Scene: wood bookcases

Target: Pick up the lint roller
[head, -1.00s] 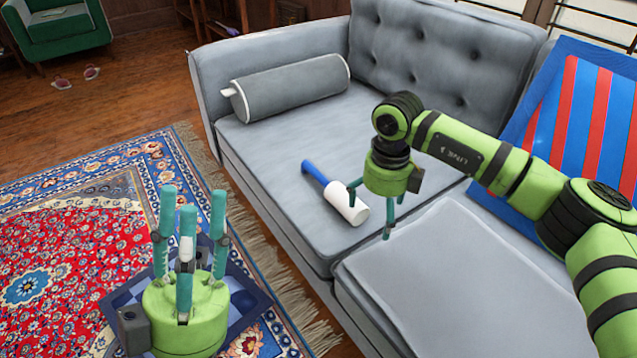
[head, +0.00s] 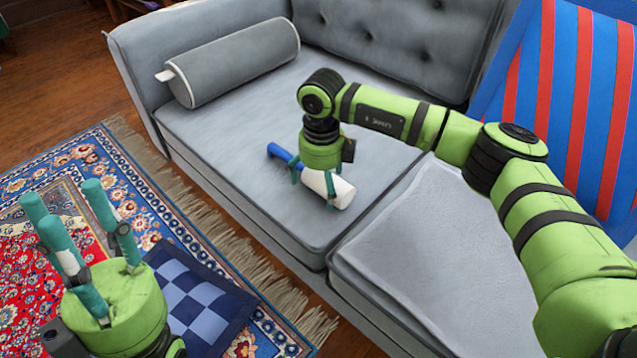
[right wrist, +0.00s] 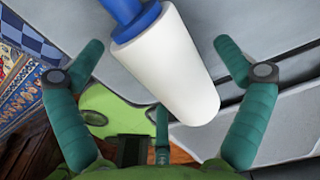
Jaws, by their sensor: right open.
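The lint roller (head: 328,187), a white cylinder with a blue handle, lies on the grey sofa's seat cushion. My right gripper (head: 318,186) is open and points down over it, with fingers at the roller's sides; part of the lint roller is hidden behind them. In the right wrist view the lint roller (right wrist: 170,68) lies between the spread fingers of my right gripper (right wrist: 160,85), with gaps on both sides. My left gripper (head: 78,205) points up above the rug at the lower left, its fingers apart and empty.
A grey bolster (head: 235,62) lies by the sofa's left armrest. A grey blanket (head: 420,240) covers the right seat cushion. A blue-and-red striped panel (head: 565,95) leans at the right. A patterned rug (head: 150,190) and checked blue cushion (head: 195,300) are on the left.

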